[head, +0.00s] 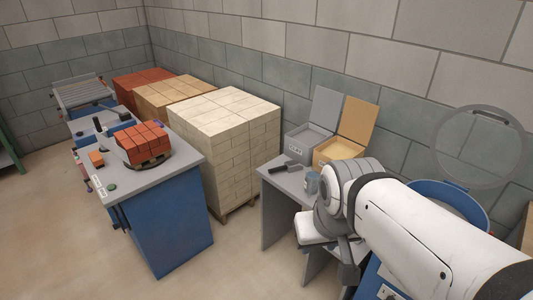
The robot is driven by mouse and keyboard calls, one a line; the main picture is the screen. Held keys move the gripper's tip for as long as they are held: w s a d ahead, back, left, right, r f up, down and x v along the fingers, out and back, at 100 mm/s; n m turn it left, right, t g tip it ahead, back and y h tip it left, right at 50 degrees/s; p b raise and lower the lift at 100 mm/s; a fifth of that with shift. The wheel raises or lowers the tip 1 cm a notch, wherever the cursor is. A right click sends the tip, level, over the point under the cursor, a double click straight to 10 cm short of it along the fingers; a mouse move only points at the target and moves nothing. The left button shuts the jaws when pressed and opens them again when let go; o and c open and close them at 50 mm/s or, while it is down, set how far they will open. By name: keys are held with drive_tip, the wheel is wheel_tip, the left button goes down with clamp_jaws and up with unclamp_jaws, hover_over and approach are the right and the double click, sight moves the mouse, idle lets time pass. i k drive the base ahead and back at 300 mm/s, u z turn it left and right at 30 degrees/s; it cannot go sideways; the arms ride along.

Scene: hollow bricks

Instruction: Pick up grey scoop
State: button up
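A small dark grey tool (286,166), which looks like the grey scoop, lies on the grey table (272,178) in front of the lidded boxes. It is too small to make out its shape fully. My white arm reaches in from the lower right and covers the right part of this table. A dark part at the arm's end, likely my gripper (348,268), points down to the right of the table's front. It is apart from the tool, and its fingers cannot be made out.
An open grey box (304,143) and an open yellow box (338,151) stand behind the tool. A blue-grey cup (312,183) stands right of it, close to my arm. A pallet of cream bricks (225,135) and a blue workbench (170,225) stand left; floor lies between.

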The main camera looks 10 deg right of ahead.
sight(292, 165)
drive_tip(key=u, duration=0.4)
drive_tip(key=i, duration=1.9)
drive_tip(key=z, duration=0.5)
